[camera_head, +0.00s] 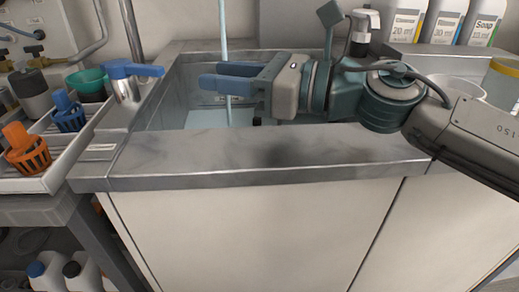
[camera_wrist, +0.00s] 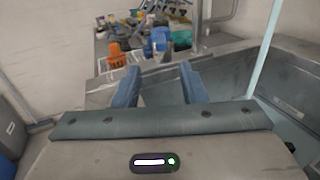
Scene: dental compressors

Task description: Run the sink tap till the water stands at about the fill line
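The tap's blue lever (camera_head: 136,70) sits on a chrome body at the sink's left rim and points right in the head view. A blue shape (camera_wrist: 158,40) ahead in the wrist view looks like this lever. A pale blue water stream (camera_head: 224,25) falls into the steel sink (camera_head: 165,108); it also shows at right in the wrist view (camera_wrist: 265,55). Pale water (camera_head: 206,119) stands in the basin. A small marked strip shows on the wall, too small to read. My gripper (camera_head: 209,75) is open and empty over the basin, right of the lever and apart from it.
Labelled bottles (camera_head: 445,22) stand at back right. The steel front counter (camera_head: 270,158) is clear.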

